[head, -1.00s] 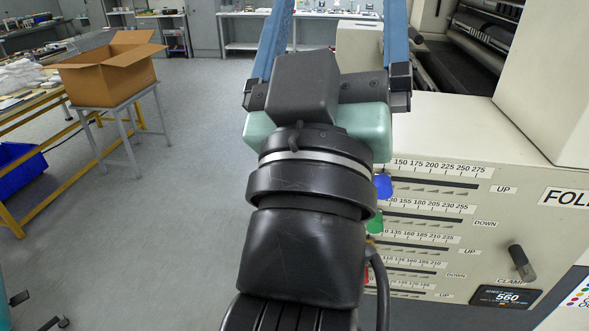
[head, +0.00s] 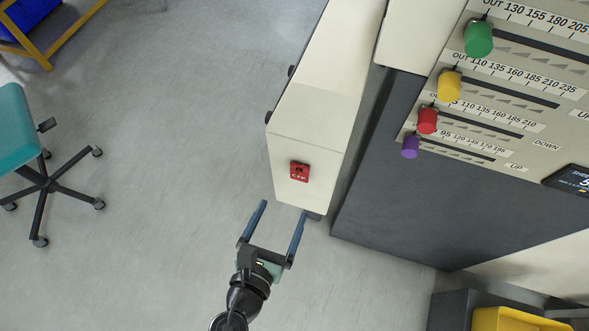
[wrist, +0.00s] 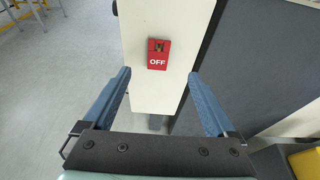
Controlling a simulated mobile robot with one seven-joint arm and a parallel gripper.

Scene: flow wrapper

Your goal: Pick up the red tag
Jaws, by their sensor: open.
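The red tag (head: 299,172) is a small red plate with a dark slot at its top and white lettering below. It sits on the end face of a cream machine cabinet. In the wrist view the red tag (wrist: 158,54) reads "OFF" and lies ahead of and between my fingers. My gripper (head: 284,210) has two blue fingers, spread apart with nothing between them. In the head view it is below the tag and apart from it. The open gripper (wrist: 157,82) also shows in the wrist view.
The cream cabinet (head: 318,105) stands beside a dark grey machine base (head: 385,205). Coloured knobs, such as the red knob (head: 428,121), sit on the scale panel at upper right. A yellow bin (head: 508,319) is at lower right. A teal chair (head: 14,140) stands left; the floor between is clear.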

